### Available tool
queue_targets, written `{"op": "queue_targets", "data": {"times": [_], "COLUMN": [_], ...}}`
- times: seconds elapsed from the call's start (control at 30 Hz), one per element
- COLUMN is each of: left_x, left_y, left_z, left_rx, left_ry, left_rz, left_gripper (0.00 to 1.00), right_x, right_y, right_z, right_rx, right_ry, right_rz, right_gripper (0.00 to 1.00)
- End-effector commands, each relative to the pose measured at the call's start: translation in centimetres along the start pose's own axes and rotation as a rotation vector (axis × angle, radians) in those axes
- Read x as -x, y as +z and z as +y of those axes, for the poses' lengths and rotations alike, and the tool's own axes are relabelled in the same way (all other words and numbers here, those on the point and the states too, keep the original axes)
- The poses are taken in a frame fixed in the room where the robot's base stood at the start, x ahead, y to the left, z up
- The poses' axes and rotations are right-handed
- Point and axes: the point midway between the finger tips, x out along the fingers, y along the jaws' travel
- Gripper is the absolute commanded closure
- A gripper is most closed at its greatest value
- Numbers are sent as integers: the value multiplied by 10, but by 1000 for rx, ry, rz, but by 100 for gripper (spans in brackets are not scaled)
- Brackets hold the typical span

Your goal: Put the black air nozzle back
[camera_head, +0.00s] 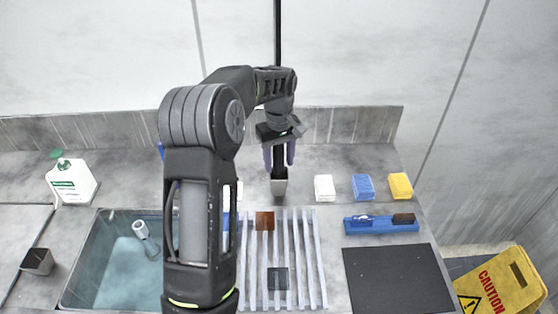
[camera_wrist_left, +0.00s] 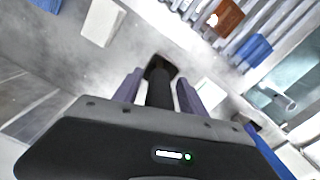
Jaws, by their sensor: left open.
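The black air nozzle (camera_head: 279,158) stands upright, its lower end at a small grey holder (camera_head: 279,187) on the counter behind the slatted rack. Its black body (camera_wrist_left: 159,88) also shows in the left wrist view, reaching to the holder's dark opening (camera_wrist_left: 162,66). How deep it sits is hard to tell. My left gripper (camera_head: 279,154) points down with its purple fingers on either side of the nozzle. In the left wrist view the open fingers (camera_wrist_left: 158,92) show gaps to the nozzle. My right gripper is not in view.
A white block (camera_head: 324,188), blue block (camera_head: 363,187) and yellow block (camera_head: 400,186) lie right of the holder. The slatted rack (camera_head: 315,260) holds a brown and a dark square. A sink (camera_head: 80,283) is left; a black mat (camera_head: 397,280) is right. A black line hangs overhead.

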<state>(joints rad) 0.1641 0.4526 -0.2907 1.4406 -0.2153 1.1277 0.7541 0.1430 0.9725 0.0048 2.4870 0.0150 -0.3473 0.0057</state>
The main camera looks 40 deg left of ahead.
Motion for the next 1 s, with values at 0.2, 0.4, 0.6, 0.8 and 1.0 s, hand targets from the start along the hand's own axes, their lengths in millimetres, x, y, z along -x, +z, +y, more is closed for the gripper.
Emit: {"op": "queue_targets", "data": {"times": [0.2, 0.4, 0.6, 0.8, 1.0], "left_x": [39, 80, 108, 115, 114], "left_y": [-1, -1, -1, 0, 0], "left_z": [1, 1, 0, 0, 0], "left_rx": [-1, 0, 0, 0, 0], "left_ry": [3, 4, 2, 0, 0], "left_rz": [3, 4, 2, 0, 0], "left_gripper": [51, 51, 51, 51, 51], "right_x": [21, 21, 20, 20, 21], "right_y": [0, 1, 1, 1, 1], "right_z": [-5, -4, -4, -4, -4], "right_rx": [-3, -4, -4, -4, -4], "right_ry": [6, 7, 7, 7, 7], "right_rz": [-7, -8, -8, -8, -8], "right_gripper": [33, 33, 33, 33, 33]}}
